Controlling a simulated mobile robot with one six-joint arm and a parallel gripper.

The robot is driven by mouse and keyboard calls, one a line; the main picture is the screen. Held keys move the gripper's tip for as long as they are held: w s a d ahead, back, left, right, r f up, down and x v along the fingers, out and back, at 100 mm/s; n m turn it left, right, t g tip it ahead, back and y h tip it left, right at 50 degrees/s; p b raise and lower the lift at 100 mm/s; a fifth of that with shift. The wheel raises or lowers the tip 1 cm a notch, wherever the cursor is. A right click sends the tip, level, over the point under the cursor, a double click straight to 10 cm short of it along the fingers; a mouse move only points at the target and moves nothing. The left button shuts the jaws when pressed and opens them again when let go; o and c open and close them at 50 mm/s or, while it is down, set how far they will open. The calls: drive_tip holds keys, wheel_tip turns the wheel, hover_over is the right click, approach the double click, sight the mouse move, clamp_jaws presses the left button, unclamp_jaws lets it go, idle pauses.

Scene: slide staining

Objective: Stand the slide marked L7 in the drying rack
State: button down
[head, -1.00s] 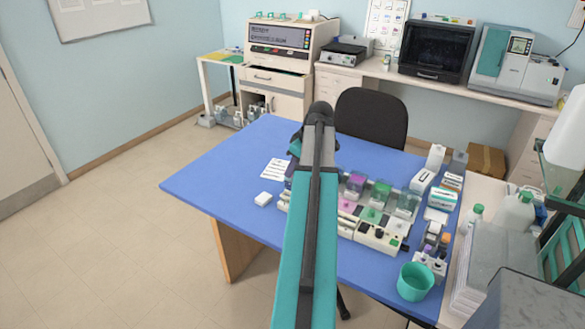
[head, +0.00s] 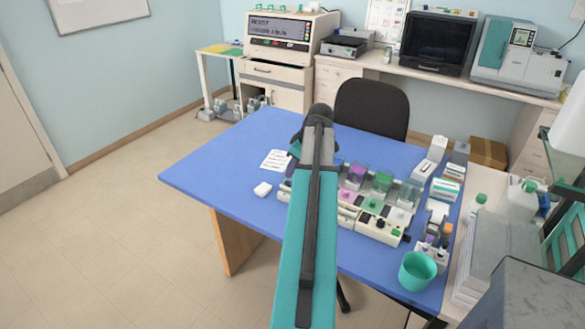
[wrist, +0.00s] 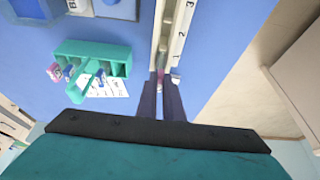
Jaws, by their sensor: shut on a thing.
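In the wrist view the two dark fingers of my gripper (wrist: 168,82) are close together, shut on a thin thing that shows only as a narrow edge at their tips. It looks like a slide, but I cannot read a mark on it. Just beyond the fingertips is a pale strip (wrist: 183,32) with the numbers 2 and 3. Whether the held thing touches it I cannot tell. A teal open holder with compartments (wrist: 108,48) lies to the left. I cannot tell which thing is the drying rack. In the head view my arm hides the gripper.
On the blue table (head: 225,170) stand a row of staining jars (head: 382,182), a white unit (head: 385,232) and a teal cup (head: 417,270). The table's left part is clear.

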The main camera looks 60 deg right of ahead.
drive_tip(key=shift+f+b, duration=0.3)
drive_tip(key=shift+f, duration=0.45)
drive_tip(key=shift+f, duration=0.3)
idle(0.9)
drive_tip(key=c, duration=1.8)
unclamp_jaws()
drive_tip(key=shift+s+r, duration=0.1)
drive_tip(key=shift+b+v, duration=1.8)
drive_tip(key=shift+v, duration=4.95)
